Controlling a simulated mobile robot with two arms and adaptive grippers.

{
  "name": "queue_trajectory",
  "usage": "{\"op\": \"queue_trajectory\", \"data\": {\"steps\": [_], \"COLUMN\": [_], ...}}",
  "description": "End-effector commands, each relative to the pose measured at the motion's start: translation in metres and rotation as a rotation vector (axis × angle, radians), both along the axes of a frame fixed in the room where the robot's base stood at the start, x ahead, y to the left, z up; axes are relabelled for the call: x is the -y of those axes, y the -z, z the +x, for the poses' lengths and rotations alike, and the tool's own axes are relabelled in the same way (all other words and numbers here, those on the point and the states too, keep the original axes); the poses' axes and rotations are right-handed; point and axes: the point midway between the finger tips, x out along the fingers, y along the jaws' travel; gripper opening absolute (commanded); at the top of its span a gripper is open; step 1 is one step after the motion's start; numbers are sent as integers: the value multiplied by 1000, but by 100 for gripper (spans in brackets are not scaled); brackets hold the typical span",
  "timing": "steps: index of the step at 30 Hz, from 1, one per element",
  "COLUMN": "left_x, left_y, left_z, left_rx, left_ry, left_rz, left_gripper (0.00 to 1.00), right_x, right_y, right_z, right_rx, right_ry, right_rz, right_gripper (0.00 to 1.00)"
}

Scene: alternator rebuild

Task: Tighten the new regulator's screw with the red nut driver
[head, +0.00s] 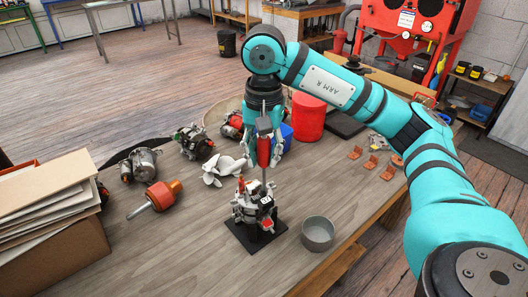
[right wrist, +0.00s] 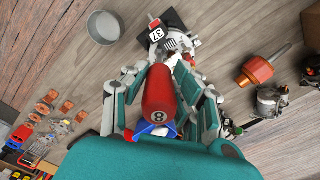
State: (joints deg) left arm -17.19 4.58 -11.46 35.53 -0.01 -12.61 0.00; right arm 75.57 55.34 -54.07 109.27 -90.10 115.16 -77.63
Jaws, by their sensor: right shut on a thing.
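The red nut driver (head: 264,151) is upright in my right gripper (head: 262,138), its thin shaft pointing down at the alternator (head: 247,208). In the right wrist view the driver's red handle (right wrist: 159,92), marked 8, sits between the fingers of my right gripper (right wrist: 168,78). The alternator stands on a black base plate (head: 259,240) and carries a white tag, which reads 37 in the right wrist view (right wrist: 156,34). The shaft's tip is over or on the alternator's top; I cannot tell if it touches the screw. The regulator and its screw are not clearly made out. My left gripper is not in view.
A grey round bowl (head: 318,234) stands right of the alternator. A white fan (head: 221,170), an orange-handled tool (head: 154,200) and other alternators (head: 194,142) lie to the left and behind. A red canister (head: 308,117) stands behind.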

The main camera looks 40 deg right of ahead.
Motion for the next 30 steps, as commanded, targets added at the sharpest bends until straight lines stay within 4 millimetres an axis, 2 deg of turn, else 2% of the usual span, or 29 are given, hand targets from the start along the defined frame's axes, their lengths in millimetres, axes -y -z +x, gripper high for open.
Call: {"op": "queue_trajectory", "data": {"steps": [18, 22, 30], "left_x": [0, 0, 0], "left_y": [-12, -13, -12], "left_z": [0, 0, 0], "left_rx": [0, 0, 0], "left_ry": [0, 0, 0], "left_rz": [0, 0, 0], "left_gripper": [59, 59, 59], "right_x": [-1, -1, -1], "right_y": [-1, -1, 0], "right_z": [2, 3, 3], "right_rx": [0, 0, 0], "right_ry": [1114, 1218, 1234], "right_rz": [1, 1, 1], "right_gripper": [0, 0, 0]}}
